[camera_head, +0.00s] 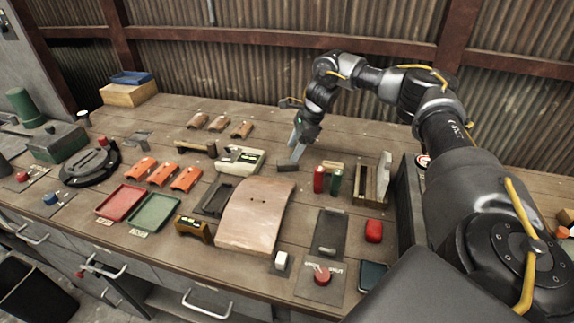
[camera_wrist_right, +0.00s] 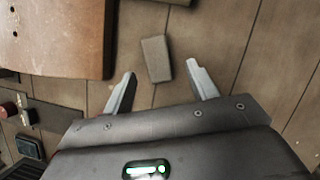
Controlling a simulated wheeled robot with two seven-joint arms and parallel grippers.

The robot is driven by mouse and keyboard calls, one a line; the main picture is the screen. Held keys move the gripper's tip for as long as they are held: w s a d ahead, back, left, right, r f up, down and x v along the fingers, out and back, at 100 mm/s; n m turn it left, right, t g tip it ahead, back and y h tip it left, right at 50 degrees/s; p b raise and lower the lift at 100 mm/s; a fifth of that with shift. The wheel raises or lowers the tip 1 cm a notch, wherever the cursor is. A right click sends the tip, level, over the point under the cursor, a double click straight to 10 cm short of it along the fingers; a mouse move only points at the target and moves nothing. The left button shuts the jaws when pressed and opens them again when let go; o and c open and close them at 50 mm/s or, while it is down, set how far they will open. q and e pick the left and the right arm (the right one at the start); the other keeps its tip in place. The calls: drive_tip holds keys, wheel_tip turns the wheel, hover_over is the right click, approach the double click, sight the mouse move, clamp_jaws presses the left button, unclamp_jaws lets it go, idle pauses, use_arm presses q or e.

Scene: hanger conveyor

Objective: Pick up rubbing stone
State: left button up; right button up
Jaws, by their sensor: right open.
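The rubbing stone looks to be the small grey-brown block (camera_head: 287,165) lying flat on the workbench, behind the curved wooden panel. In the right wrist view the block (camera_wrist_right: 157,59) lies just beyond the fingertips, roughly centred between them. My right gripper (camera_head: 296,150) points down close by the block in the head view, its fingers partly hard to make out. In the right wrist view the right gripper (camera_wrist_right: 162,82) is open and empty, with both pale fingers apart. I cannot tell how high the fingertips are above the bench. My left gripper is not in view.
The curved wooden panel (camera_head: 254,212) stands in front of the block; it also shows in the wrist view (camera_wrist_right: 55,35). A red and a green cylinder (camera_head: 335,181) stand to the right. A pale device (camera_head: 240,158) lies to the left. Bare bench (camera_head: 265,130) is free behind the block.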

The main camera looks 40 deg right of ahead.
sight(287, 161)
drive_tip(key=p+x, duration=0.1)
drive_tip(key=x, duration=0.3)
drive_tip(key=shift+s+a, duration=0.1)
drive_tip(key=shift+s, duration=0.1)
drive_tip(key=shift+w+a+f, duration=0.1)
drive_tip(key=shift+a+f, duration=0.05)
drive_tip(key=shift+f, duration=0.25)
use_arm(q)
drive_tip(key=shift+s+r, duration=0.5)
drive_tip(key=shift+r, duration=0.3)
use_arm(e)
drive_tip(key=c, duration=1.3)
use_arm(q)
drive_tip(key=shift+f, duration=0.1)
use_arm(e)
drive_tip(key=shift+o, duration=0.2)
drive_tip(key=shift+r, duration=0.2)
